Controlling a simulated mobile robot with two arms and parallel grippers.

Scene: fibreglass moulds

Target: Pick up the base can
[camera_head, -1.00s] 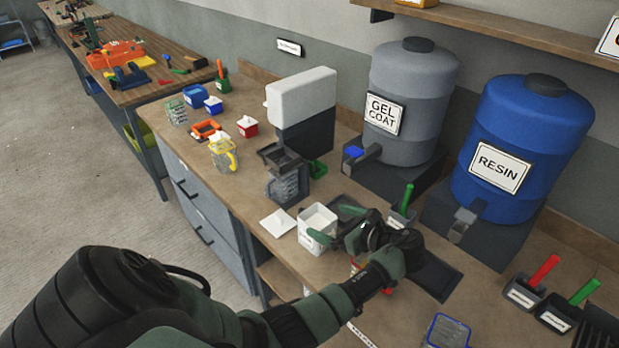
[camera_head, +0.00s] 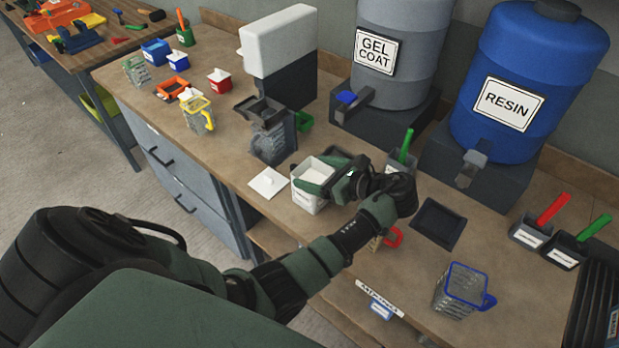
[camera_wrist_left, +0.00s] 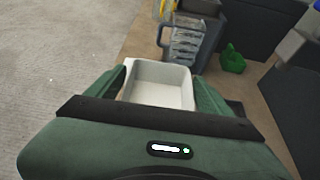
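The base can is a white, open-topped square container (camera_head: 309,200) with a label on its front, standing on the bench. My left gripper (camera_head: 322,180) reaches over it from the right. In the left wrist view, the can (camera_wrist_left: 160,86) sits between the two green fingers (camera_wrist_left: 160,92), one along each side with hardly any gap. Whether they press on it I cannot tell. A white square lid (camera_head: 268,183) lies flat on the bench to the left of the can. My right gripper is out of view.
A dark dispenser with a grey cup (camera_head: 272,143) stands behind the can. The gel coat drum (camera_head: 400,40) and blue resin drum (camera_head: 535,80) stand along the wall. A blue-rimmed jug (camera_head: 462,290), a red-handled cup (camera_head: 385,240) and a dark tray (camera_head: 438,223) are to the right.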

